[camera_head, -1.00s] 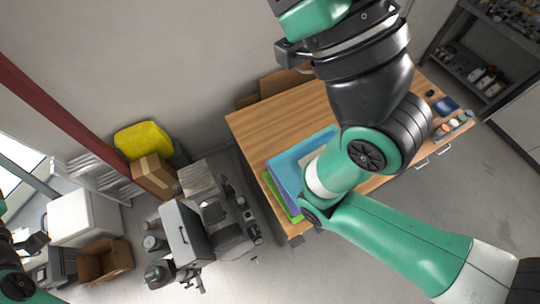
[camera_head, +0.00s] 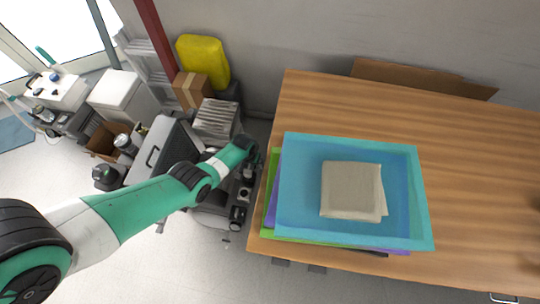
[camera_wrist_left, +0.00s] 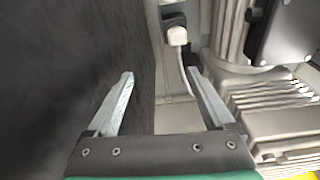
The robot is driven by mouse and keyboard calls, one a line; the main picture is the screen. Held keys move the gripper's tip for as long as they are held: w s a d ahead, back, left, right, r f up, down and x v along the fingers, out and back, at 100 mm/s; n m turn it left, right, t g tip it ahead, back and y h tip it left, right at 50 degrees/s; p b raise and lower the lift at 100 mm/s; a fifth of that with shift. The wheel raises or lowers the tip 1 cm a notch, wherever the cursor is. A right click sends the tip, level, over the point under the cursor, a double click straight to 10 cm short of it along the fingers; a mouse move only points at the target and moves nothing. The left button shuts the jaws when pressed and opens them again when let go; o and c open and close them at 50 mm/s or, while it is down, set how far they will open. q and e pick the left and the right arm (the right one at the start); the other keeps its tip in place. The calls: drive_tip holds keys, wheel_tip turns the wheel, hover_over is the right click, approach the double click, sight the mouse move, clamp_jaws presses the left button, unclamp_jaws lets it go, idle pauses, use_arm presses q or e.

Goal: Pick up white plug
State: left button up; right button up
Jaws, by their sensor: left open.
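The white plug (camera_wrist_left: 178,37) shows in the left wrist view near the top, seated at a dark socket or box, with a pale cable running down from it. My left gripper (camera_wrist_left: 160,74) is open and empty in that view. Its two fingers point toward the plug, which lies beyond the fingertips and a little nearer the right finger. In the head view, my left arm reaches in from the left, with its wrist (camera_head: 238,152) over the compressor equipment beside the table. The plug cannot be made out there. My right gripper is not in view.
Ribbed metal machine parts (camera_wrist_left: 270,105) lie close on the right of the left gripper, and a dark wall (camera_wrist_left: 60,70) on its left. A wooden table (camera_head: 470,150) holds a blue tray (camera_head: 300,190) with folded cloth. Boxes and a yellow container (camera_head: 204,62) stand behind.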

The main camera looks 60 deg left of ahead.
use_arm(q)
drive_tip(key=b, duration=0.3)
approach(248, 172)
drive_tip(key=shift+n, duration=0.4)
drive_tip(key=f+b, duration=0.1)
drive_tip(key=b, duration=0.1)
drive_tip(key=f+b, duration=0.4)
drive_tip(key=shift+w+a+f+b, duration=0.1)
drive_tip(key=shift+w+f+b, duration=0.15)
drive_tip(key=shift+w+b, duration=0.15)
drive_tip(key=f+b, duration=0.2)
drive_tip(key=b, duration=0.1)
drive_tip(key=a+f+b, duration=0.1)
drive_tip(key=f+b, duration=0.2)
drive_tip(key=shift+w+f, duration=0.1)
drive_tip(key=shift+f, duration=0.1)
drive_tip(key=shift+r, duration=0.15)
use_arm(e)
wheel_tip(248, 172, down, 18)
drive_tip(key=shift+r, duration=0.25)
use_arm(q)
drive_tip(key=shift+c, duration=0.3)
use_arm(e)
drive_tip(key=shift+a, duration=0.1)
use_arm(q)
clamp_jaws()
drive_tip(key=shift+r, duration=0.1)
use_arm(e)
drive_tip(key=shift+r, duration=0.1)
